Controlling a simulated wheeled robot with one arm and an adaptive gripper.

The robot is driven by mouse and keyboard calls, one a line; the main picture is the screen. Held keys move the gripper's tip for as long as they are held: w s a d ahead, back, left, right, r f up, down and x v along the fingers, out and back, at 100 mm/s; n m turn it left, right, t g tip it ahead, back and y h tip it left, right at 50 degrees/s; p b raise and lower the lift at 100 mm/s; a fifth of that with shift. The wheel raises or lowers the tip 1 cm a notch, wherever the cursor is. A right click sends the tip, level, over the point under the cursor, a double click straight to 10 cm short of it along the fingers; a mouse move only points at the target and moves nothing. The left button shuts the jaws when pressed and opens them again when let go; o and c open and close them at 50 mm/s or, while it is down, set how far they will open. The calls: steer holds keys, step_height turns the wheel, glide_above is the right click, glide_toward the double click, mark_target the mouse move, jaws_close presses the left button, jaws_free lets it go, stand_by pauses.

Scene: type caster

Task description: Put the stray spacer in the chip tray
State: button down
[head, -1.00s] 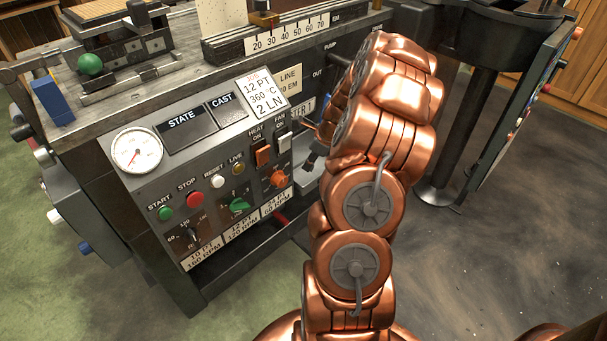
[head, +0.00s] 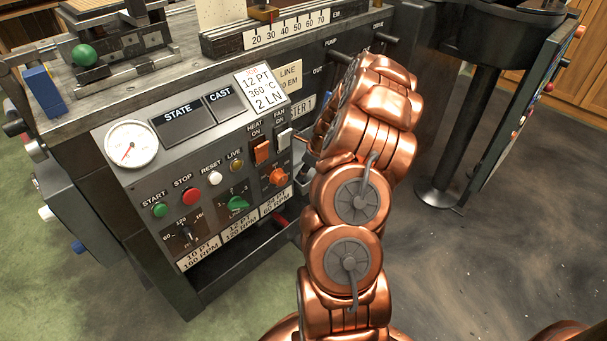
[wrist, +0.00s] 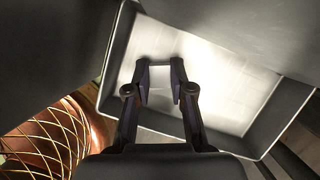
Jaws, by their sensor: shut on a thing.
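My gripper (wrist: 160,80) shows in the wrist view, its dark fingers a small distance apart and shut on a small pale piece, which I take to be the spacer (wrist: 160,76). The piece is hard to tell from the bright surface behind it. Beyond the fingertips is an open tray with a pale floor and dark grey walls (wrist: 118,50), apparently the chip tray. The fingertips appear over its floor; I cannot tell their height. In the head view my copper arm hides most of the gripper and the tray, beside the right end of the machine's control panel.
The caster's control panel (head: 205,165) with its switches and knobs stands close left of my arm. Dark rods (head: 340,57) stick out of the machine above. A round black column (head: 465,140) stands at right, with open floor (head: 500,270) in front.

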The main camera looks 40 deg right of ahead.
steer(key=c, duration=1)
jaws_free()
steer(key=p+v, duration=0.3)
steer(key=v, duration=0.9)
steer(key=shift+r, duration=0.1)
